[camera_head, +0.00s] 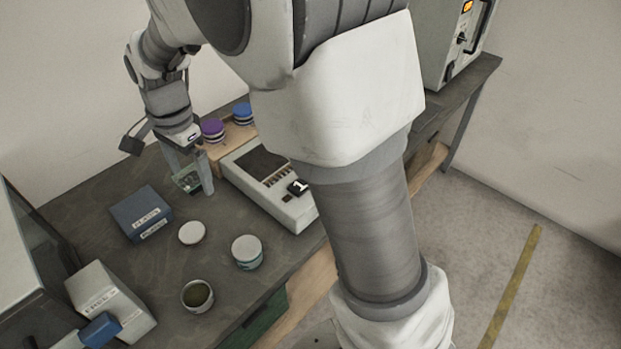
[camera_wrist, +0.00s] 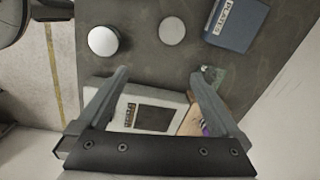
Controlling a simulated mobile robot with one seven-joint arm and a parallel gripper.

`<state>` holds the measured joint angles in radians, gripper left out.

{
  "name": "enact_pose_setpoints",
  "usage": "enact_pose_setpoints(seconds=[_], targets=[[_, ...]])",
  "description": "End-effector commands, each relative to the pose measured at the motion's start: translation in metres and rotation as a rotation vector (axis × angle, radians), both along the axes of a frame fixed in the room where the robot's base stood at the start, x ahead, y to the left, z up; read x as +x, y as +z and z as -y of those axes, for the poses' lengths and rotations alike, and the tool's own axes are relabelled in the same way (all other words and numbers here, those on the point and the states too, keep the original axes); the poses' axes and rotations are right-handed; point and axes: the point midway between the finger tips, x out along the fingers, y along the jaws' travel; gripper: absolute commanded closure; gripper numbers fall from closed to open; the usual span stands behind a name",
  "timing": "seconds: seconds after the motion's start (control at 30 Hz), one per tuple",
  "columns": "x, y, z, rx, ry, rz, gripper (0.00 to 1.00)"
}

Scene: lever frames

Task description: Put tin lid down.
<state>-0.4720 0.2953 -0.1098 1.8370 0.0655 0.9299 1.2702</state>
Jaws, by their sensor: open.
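A flat pale round lid (camera_head: 192,232) lies on the dark bench top, apart from the tins; it also shows in the wrist view (camera_wrist: 172,31). An open tin (camera_head: 197,296) with dark greenish contents stands near the front of the bench. A second tin (camera_head: 247,251) with a white top stands to the right of the lid; its top shows in the wrist view (camera_wrist: 103,40). My gripper (camera_head: 192,184) is open behind the lid. In the wrist view its fingers (camera_wrist: 158,76) are spread, with nothing held between them.
A small greenish glass dish (camera_wrist: 210,76) is near one finger. A grey device (camera_head: 270,185) stands right of my gripper, with a wooden rack (camera_head: 225,143) of purple and blue lidded jars behind. A blue box (camera_head: 140,213) is left of the lid. A white block (camera_head: 110,300) stands front left.

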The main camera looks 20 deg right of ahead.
Motion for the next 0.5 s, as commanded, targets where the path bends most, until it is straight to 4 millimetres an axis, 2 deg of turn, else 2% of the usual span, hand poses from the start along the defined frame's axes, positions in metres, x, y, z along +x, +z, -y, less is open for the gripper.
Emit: enact_pose_setpoints(seconds=[0.03,0.2,0.5], targets=[[-0.007,0.016,0.014,0.009,0.037,0.027,0.0],[-0.035,0.054,0.054,0.013,0.195,0.105,0.0],[-0.097,0.097,0.115,-0.05,0.477,0.254,0.0]])
